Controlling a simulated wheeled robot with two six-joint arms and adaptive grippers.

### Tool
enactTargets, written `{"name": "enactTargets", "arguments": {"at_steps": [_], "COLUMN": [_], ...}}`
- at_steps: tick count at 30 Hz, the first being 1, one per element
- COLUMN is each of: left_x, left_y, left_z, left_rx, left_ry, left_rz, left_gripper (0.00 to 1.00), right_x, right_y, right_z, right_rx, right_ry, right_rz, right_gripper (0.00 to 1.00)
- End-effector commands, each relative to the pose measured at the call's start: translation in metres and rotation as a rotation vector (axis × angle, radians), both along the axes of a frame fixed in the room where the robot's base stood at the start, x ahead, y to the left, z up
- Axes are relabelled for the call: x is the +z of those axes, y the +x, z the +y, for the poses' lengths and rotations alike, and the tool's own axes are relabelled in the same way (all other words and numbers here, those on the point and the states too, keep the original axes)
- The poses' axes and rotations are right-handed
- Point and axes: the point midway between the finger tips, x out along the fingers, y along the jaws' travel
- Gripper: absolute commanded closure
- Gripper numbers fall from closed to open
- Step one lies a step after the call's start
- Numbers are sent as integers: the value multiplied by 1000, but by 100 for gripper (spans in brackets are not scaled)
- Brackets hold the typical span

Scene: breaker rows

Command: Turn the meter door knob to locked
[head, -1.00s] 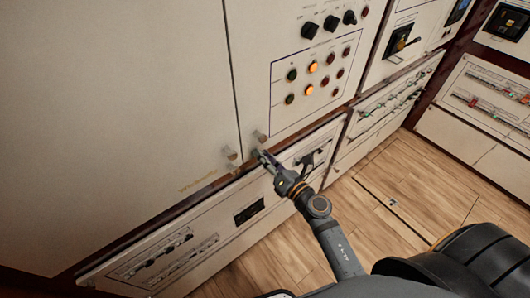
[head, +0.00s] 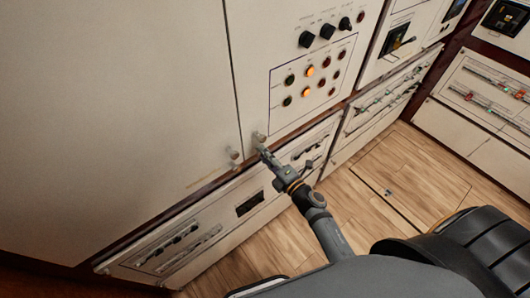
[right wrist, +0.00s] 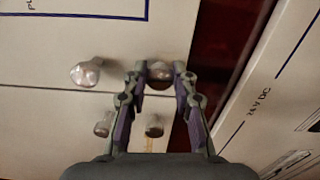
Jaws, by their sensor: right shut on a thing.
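A small pale metal knob (right wrist: 160,72) sits between the fingertips of my right gripper (right wrist: 160,70) in the right wrist view. The fingers are shut on it, one on each side. In the head view my right gripper (head: 263,151) reaches the lower corner of the cabinet door with lamps and hides most of this knob. A second knob (head: 259,137) on the same door is just above it and also shows in the right wrist view (right wrist: 86,73). I cannot read a label or lock mark for the held knob. My left gripper is not in view.
Across the seam, the large plain left door (head: 150,95) has two similar knobs (head: 233,154) close to my gripper. A lower panel (head: 190,245) with dark switches runs below. Lamps and black rotary knobs (head: 327,31) are above. The wooden floor (head: 400,200) is clear.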

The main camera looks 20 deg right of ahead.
Motion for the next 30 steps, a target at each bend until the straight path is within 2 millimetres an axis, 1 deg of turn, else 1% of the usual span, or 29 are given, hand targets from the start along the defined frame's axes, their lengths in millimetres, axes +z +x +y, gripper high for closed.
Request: {"name": "enactTargets", "arguments": {"at_steps": [1, 9, 22, 23, 27, 30], "left_x": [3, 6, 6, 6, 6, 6], "left_y": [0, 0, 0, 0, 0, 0], "left_z": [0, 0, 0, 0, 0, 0], "left_rx": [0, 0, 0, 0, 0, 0], "left_ry": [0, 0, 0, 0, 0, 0], "left_rz": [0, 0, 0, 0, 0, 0], "left_gripper": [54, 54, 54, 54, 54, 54], "right_x": [2, 0, 0, 0, 0, 0], "right_y": [0, 0, 0, 0, 0, 0], "right_z": [0, 0, 0, 0, 0, 0], "right_rx": [-1, -1, 0, 0, 0, 0], "right_ry": [17, 68, 74, 74, 74, 73], "right_rz": [6, 25, 27, 27, 27, 27], "right_gripper": [100, 100, 100, 69, 50, 50]}}
